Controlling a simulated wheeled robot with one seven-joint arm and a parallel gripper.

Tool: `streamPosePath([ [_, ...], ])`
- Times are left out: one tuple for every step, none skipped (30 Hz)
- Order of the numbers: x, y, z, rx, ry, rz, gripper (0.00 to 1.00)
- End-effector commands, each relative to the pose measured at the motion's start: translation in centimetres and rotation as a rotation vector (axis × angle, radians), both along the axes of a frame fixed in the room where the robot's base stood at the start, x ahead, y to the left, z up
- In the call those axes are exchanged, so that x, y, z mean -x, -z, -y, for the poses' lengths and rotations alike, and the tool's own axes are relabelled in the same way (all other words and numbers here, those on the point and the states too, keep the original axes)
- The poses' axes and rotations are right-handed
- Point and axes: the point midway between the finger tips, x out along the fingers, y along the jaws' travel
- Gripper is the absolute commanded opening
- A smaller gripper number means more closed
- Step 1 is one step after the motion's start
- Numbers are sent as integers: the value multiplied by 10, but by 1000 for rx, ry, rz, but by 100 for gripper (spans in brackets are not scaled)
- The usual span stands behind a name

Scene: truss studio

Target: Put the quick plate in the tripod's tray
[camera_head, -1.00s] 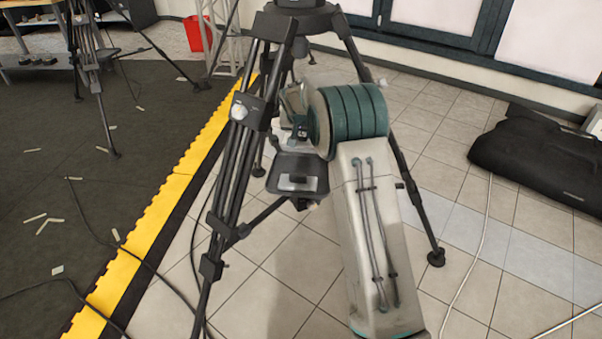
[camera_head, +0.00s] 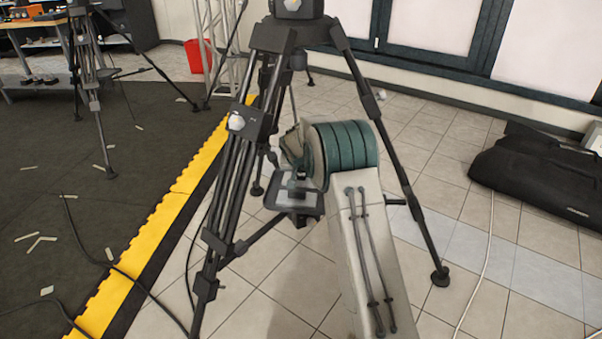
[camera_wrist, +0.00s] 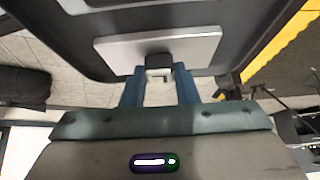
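The tripod (camera_head: 290,33) stands in the middle of the head view, with its small dark tray (camera_head: 312,212) between the legs. In the wrist view the tray (camera_wrist: 75,45) fills the top. The quick plate (camera_wrist: 112,46), a flat silver-grey plate with a black block at its edge, shows within the tray's outline. My gripper (camera_wrist: 160,72) has its two blue fingers apart at the tray's edge, with the black block just beyond and between the tips. I see no firm contact. In the head view my arm hides part of the tray and the fingers are unclear.
The tripod's legs surround the tray, with the left leg (camera_head: 232,180) close beside my arm. A black bag (camera_head: 535,175) lies on the tiles at the right. Cables cross the floor on both sides. A yellow edge strip (camera_head: 150,235) borders the dark mat.

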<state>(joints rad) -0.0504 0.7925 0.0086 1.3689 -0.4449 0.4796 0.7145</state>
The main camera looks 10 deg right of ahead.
Motion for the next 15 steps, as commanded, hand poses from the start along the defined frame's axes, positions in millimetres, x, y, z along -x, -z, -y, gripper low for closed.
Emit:
streamPosePath([
  [0, 0, 0, 0, 0, 0, 41],
  [0, 0, 0, 0, 0, 0, 49],
  [0, 0, 0, 0, 0, 0, 49],
  [0, 0, 0, 0, 0, 0, 49],
  [0, 0, 0, 0, 0, 0, 49],
  [0, 0, 0, 0, 0, 0, 49],
  [0, 0, 0, 0, 0, 0, 49],
  [0, 0, 0, 0, 0, 0, 49],
  [0, 0, 0, 0, 0, 0, 49],
  [0, 0, 0, 0, 0, 0, 49],
  [0, -1, 0, 0, 0, 0, 49],
  [0, -3, 0, 0, 0, 0, 49],
  [1, -6, -1, -1, -1, 0, 49],
  [3, -10, -1, 0, -1, 1, 49],
  [5, -15, -2, 0, -1, 2, 49],
])
